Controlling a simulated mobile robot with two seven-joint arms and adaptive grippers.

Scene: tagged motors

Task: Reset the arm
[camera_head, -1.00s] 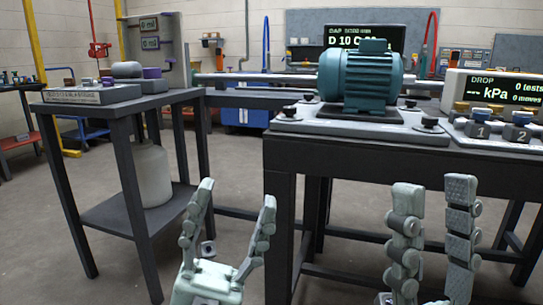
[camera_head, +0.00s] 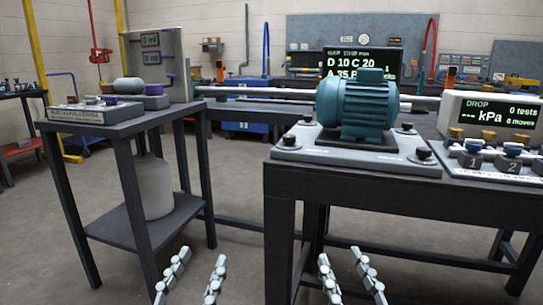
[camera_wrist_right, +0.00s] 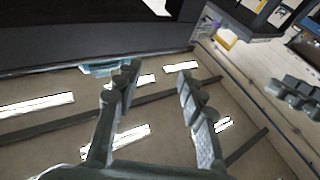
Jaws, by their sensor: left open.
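My left gripper (camera_head: 203,256) is at the bottom of the head view, with its two fingers apart and nothing between them. My right gripper (camera_head: 340,255) is to its right, in front of the dark workbench, also with fingers apart and empty. In the right wrist view, the right gripper's fingers (camera_wrist_right: 158,72) are spread with only floor and background between them. Much of both arms is outside the head view. A teal motor (camera_head: 357,106) sits upright on a grey plate (camera_head: 300,152) on the bench, apart from both grippers.
A numbered fixture (camera_head: 507,170) and a kPa display (camera_head: 500,112) stand on the bench's right. A side table (camera_head: 112,126) at left holds a small panel (camera_head: 154,58) and cylinders; a pale tank (camera_head: 150,186) stands on its shelf. Open floor lies between the tables.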

